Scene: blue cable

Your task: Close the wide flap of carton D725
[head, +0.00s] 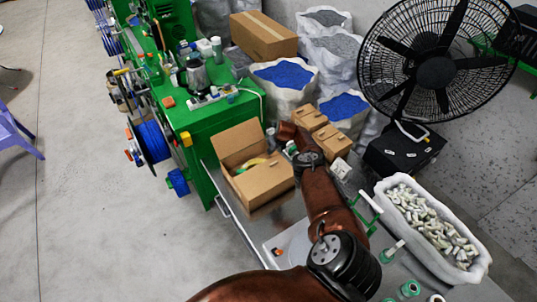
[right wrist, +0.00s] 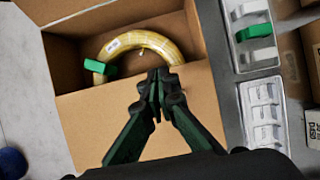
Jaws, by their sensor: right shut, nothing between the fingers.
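The open carton (head: 264,183) stands beside the green machine in the head view, its far flap (head: 238,143) raised. A yellow coiled cable (right wrist: 143,45) with a green clip or tag (right wrist: 100,67) lies inside. In the right wrist view a wide brown cardboard panel (right wrist: 88,120) covers the near part of the carton and leaves the far part open. My right gripper (right wrist: 157,78) is shut and empty, its tips over this panel's far edge. I cannot tell whether they touch it. In the head view its fingers are hard to make out. No D725 label is readable. My left gripper is out of view.
Two small brown boxes (head: 332,142) stand right of the carton. A grey tray of white parts (right wrist: 262,110) lies beside it in the wrist view. The green machine (head: 210,118) borders it on the left. A white bin of fittings (head: 430,225) and a black fan (head: 435,70) are further right.

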